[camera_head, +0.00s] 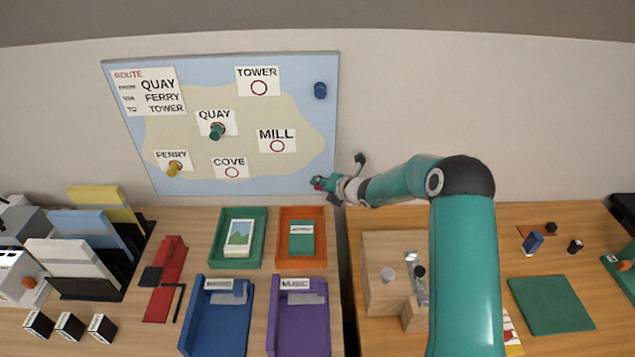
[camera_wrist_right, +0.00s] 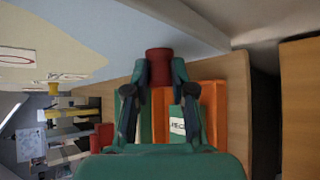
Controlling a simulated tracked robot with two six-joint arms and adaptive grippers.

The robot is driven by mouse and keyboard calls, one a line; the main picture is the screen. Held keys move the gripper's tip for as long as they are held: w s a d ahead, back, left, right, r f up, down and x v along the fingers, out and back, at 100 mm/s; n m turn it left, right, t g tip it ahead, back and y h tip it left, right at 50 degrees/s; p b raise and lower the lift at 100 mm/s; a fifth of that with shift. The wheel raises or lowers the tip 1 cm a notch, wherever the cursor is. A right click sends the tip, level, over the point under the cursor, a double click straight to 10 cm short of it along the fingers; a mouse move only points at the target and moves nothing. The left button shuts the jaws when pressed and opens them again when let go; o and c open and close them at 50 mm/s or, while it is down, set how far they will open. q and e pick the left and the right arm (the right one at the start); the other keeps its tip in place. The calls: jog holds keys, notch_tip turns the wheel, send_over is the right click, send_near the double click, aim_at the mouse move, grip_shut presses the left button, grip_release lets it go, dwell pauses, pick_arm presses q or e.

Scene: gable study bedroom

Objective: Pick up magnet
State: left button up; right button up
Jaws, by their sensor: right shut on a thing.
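The map board (camera_head: 300,165) hangs on the wall with magnets on it. My right gripper (camera_head: 327,183) is at the board's lower right corner, shut on a red magnet (camera_head: 318,182). In the right wrist view the red magnet (camera_wrist_right: 160,64) sits between the two fingertips of my gripper (camera_wrist_right: 160,82). I cannot tell whether it touches the board. A blue magnet (camera_head: 320,90) is at the upper right of the board. A green magnet (camera_head: 217,131) is at QUAY and a yellow magnet (camera_head: 173,168) at FERRY. My left gripper is not in view.
Below the board are a green tray (camera_head: 259,242), an orange tray (camera_head: 281,240), a blue tray (camera_head: 198,325) and a purple tray (camera_head: 277,330). A file rack (camera_head: 85,288) stands left. A wooden block (camera_head: 375,245) and green mat (camera_head: 550,305) lie right. The wall beside the board is clear.

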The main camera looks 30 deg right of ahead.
jog(key=shift+w+d+r, duration=0.1)
jog(key=shift+d+r, duration=0.35)
jog(key=shift+r, duration=0.1)
notch_tip(320, 180, up, 8)
jog(key=shift+a+f+p, duration=0.1)
jog(key=shift+a+p, duration=0.05)
jog(key=shift+p, duration=0.25)
jog(key=b, duration=0.1)
jog(key=s+f+b, duration=0.1)
jog(key=shift+s+a+f+b, duration=0.2)
jog(key=shift+a+f+b, duration=0.1)
jog(key=shift+a, duration=0.05)
jog(key=s+b, duration=0.1)
jog(key=s+a+b, duration=0.2)
jog(key=shift+s+a+f, duration=0.15)
jog(key=shift+a+f, duration=0.05)
jog(key=shift+f, duration=0.05)
jog(key=s+a+b, duration=0.2)
jog(key=s, duration=0.2)
jog(key=s+a+b, duration=0.3)
jog(key=s, duration=0.1)
jog(key=s+a+b, duration=0.2)
jog(key=s, duration=0.2)
jog(key=shift+s+a+r+b, duration=0.25)
jog(key=shift+a+r+b, duration=0.05)
jog(key=shift+a+b, duration=0.1)
